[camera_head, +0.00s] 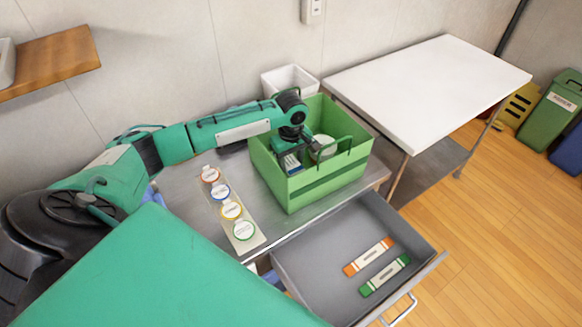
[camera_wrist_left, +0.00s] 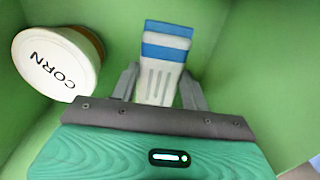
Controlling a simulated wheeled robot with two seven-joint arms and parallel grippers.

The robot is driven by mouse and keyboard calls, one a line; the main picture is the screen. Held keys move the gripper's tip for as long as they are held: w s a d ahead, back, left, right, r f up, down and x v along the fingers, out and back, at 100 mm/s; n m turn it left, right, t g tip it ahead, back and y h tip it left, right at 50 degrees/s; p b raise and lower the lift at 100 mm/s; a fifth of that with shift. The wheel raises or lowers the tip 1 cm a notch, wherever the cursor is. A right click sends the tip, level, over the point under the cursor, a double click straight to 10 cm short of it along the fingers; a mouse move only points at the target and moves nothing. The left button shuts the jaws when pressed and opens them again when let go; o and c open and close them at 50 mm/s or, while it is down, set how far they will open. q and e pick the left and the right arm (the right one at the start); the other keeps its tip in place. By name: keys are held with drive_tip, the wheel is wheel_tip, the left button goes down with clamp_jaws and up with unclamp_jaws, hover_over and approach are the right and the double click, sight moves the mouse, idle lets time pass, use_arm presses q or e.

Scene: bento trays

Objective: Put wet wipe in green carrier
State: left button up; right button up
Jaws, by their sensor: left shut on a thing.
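The green carrier (camera_head: 324,186) stands on the metal counter, open at the top, with a handle. My left gripper (camera_wrist_left: 158,90) is down inside it, shut on a blue and white packet, the wet wipe (camera_wrist_left: 166,45). Whether the packet touches the carrier's floor I cannot tell. My right gripper is not in view.
A row of several round-lidded containers (camera_head: 221,192) lies left of the carrier. An open drawer (camera_head: 330,254) in front holds an orange packet (camera_head: 368,257) and a green packet (camera_head: 384,276). A white bin (camera_head: 290,78) stands behind; a white table (camera_head: 425,85) is at right.

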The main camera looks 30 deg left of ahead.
sight(291, 163)
use_arm(q)
drive_tip(key=shift+f, duration=2.15)
drive_tip(key=shift+p, duration=0.35)
drive_tip(key=o, duration=0.9)
drive_tip(key=shift+f, duration=0.15)
drive_tip(key=shift+o, duration=0.2)
wheel_tip(291, 163, up, 12)
drive_tip(key=shift+f+b, duration=0.2)
drive_tip(key=shift+b, duration=0.75)
drive_tip(key=shift+r, duration=0.4)
